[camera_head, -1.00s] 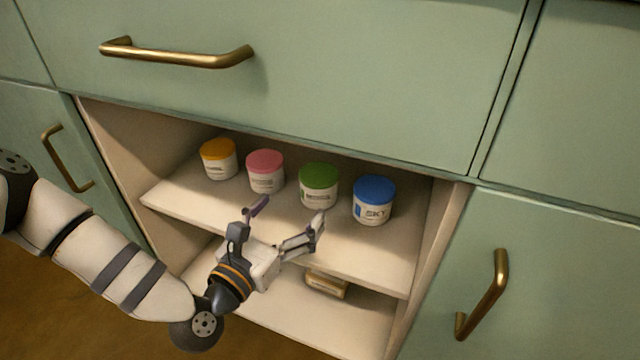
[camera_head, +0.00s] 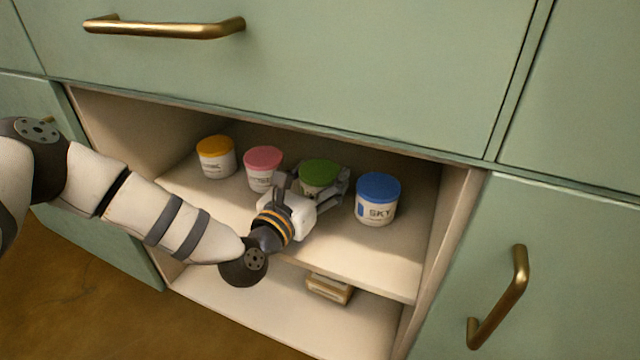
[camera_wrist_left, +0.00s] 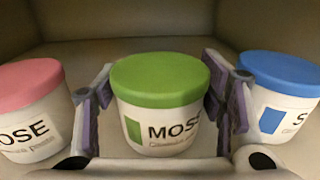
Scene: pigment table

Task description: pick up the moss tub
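The moss tub (camera_head: 319,174) is a white tub with a green lid, upright on the upper shelf of the open cabinet. In the left wrist view the tub (camera_wrist_left: 160,85) is in the middle, its label partly showing. My left gripper (camera_head: 315,183) reaches in from the front, with one finger on each side of the tub. In the wrist view the fingers of this gripper (camera_wrist_left: 160,100) are spread around the tub, close to its sides; whether they touch it I cannot tell. My right gripper is not in view.
A pink-lidded tub (camera_head: 263,170) stands close left of my fingers, an orange-lidded tub (camera_head: 216,158) farther left. A blue-lidded tub (camera_head: 377,200) labelled SKY stands to the right. A small tan object (camera_head: 329,289) lies on the lower shelf (camera_head: 250,300). The drawer front (camera_head: 300,80) overhangs the opening.

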